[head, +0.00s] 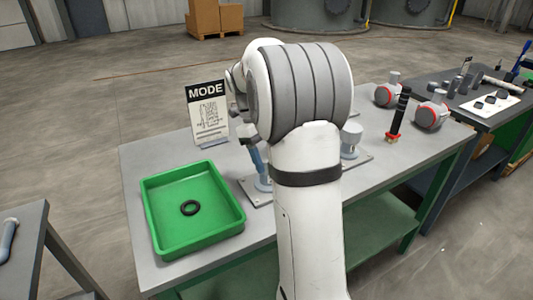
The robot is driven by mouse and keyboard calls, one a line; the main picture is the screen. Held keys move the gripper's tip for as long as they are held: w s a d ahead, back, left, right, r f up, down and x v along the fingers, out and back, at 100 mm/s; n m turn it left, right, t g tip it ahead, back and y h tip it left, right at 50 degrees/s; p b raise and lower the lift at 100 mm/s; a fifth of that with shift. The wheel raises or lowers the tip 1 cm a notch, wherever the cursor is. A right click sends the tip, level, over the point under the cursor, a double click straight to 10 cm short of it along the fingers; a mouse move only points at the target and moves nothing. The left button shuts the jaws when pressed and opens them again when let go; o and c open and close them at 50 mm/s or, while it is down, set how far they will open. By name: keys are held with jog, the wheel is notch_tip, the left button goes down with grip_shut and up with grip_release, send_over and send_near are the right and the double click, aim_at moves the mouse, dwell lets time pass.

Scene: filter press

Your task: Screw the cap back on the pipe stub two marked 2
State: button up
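My white and grey arm stands in front of the middle of the table and hides much of the work area. My gripper (247,132) is at the left of the arm, pointing down, and is mostly hidden behind the wrist. A blue-grey upright piece (257,160) shows just below it, above a pipe stub on a grey base plate (256,194). I cannot tell whether the gripper touches this piece. Another light grey stub (351,138) stands right of the arm on the plate. No number marks are readable, and I cannot make out the cap for certain.
A black-handled tool (399,115) and two red-ringed round parts (431,115) (387,95) are at the right. A second bench (455,78) adjoins there.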

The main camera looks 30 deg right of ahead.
jog(key=o, duration=1.4)
jog(key=shift+a, duration=0.1)
jog(key=shift+r, duration=0.1)
jog(key=p+v, duration=0.1)
jog(key=v, duration=0.6)
jog(key=shift+r, duration=0.2)
jog(key=shift+s+a+r+n, duration=0.2)
jog(key=shift+a+r+n, duration=0.1)
jog(key=shift+n, duration=0.1)
jog(key=s+a+f+n+t+y+p, duration=0.1)
jog(key=s+a+n+t+p, duration=0.2)
jog(key=s+a+n, duration=0.3)
jog(key=s+a+f+n+t+p, duration=0.1)
jog(key=s+a+n+t+p, duration=0.2)
jog(key=s+n, duration=1.2)
jog(key=a+n, duration=0.3)
jog(key=n, duration=0.6)
jog(key=shift+a+f+n+t+y, duration=0.25)
jog(key=shift+n+t+y, duration=0.05)
jog(key=shift+t+y, duration=0.1)
